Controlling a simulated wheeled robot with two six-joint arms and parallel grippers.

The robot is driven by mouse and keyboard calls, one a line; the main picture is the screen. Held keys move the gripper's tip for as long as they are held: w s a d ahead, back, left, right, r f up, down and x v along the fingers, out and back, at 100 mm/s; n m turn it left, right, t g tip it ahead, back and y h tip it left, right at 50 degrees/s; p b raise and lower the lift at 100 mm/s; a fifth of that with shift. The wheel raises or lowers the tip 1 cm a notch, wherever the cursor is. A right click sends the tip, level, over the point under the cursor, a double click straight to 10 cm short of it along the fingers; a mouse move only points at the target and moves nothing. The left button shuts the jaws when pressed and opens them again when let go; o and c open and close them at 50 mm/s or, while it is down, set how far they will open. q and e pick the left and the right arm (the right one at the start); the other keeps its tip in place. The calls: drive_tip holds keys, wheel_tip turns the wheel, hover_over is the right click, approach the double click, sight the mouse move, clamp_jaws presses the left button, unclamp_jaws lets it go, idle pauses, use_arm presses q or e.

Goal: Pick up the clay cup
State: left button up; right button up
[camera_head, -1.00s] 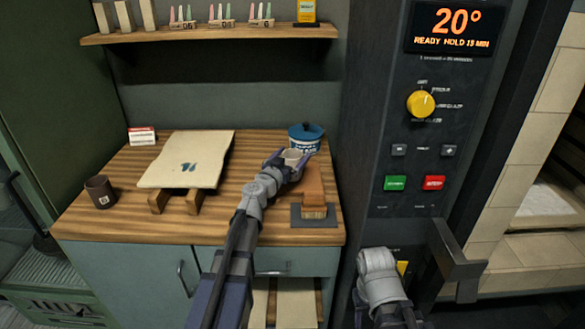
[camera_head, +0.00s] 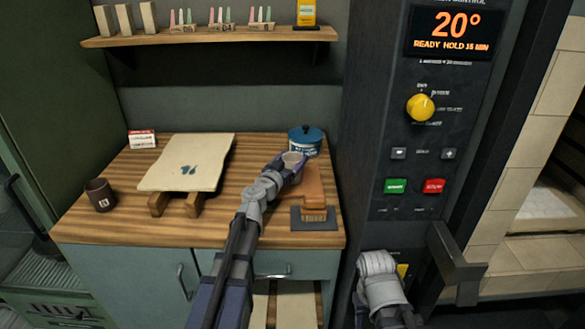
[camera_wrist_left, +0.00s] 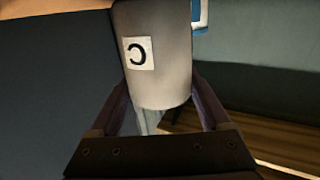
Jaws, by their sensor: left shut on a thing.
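The clay cup (camera_head: 293,158) is small and pale grey, at the right end of the wooden counter. My left gripper (camera_head: 289,167) is shut on it, with a finger on either side. In the left wrist view the cup (camera_wrist_left: 155,60) fills the space between the fingers of the left gripper (camera_wrist_left: 160,108) and carries a white label with a dark letter. The counter shows below it there, so the cup looks raised. My right arm shows at the lower right of the head view; its fingertips cannot be made out.
A blue lidded tub (camera_head: 306,140) stands just behind the cup. A board (camera_head: 186,165) on wooden supports, a dark mug (camera_head: 100,195) and a small card box (camera_head: 142,139) are at left. The kiln panel (camera_head: 420,150) rises at right.

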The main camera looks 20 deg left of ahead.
use_arm(q)
drive_tip(key=shift+r, duration=0.15)
wheel_tip(320, 180, up, 14)
drive_tip(key=p, duration=1.4)
drive_tip(key=shift+s+f, duration=0.1)
drive_tip(key=shift+f, duration=0.1)
